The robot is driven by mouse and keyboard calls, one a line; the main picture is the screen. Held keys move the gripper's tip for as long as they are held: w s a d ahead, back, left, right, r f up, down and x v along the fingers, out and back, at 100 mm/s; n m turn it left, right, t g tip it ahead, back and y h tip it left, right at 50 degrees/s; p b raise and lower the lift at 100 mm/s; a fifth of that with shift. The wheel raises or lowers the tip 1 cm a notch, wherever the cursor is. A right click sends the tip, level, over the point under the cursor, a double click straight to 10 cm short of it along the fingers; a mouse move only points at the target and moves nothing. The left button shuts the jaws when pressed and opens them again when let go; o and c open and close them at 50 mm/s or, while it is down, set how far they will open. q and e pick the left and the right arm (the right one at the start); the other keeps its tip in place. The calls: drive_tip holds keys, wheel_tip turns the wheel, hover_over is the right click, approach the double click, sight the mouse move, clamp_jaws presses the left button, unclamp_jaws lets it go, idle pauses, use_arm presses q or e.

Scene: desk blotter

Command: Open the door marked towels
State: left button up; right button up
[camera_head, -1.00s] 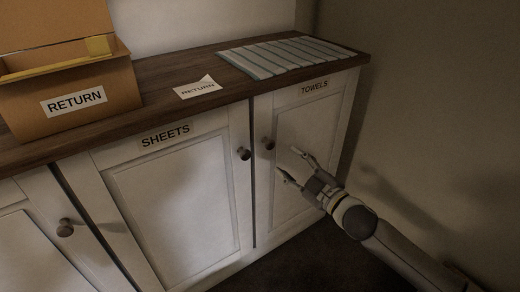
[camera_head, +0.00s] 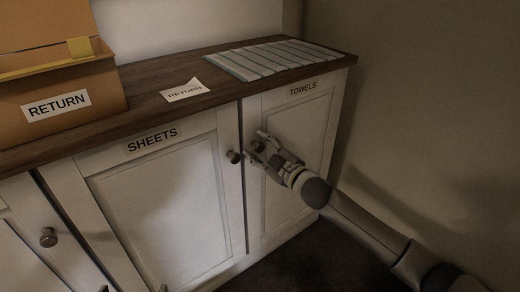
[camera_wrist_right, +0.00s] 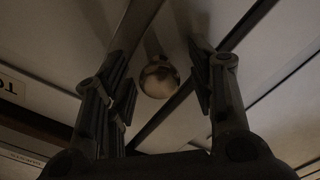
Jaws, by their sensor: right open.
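The door marked TOWELS (camera_head: 309,115) is the right cupboard door, and it is shut. Its round dark knob (camera_head: 258,145) sits near the door's left edge, partly hidden by my right gripper (camera_head: 256,147). In the right wrist view the knob (camera_wrist_right: 158,80) shows between the two spread fingers of my right gripper (camera_wrist_right: 158,88), with a gap on each side. The right gripper is open and holds nothing. Two small dark tips at the bottom edge of the head view may be my left gripper; too little shows to tell its state.
The shut SHEETS door (camera_head: 168,200) stands just left, its knob (camera_head: 234,157) close to my right gripper. A wall (camera_head: 430,130) bounds the right side.

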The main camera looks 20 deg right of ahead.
drive_tip(key=shift+w, duration=0.1)
drive_tip(key=shift+c, duration=0.3)
clamp_jaws()
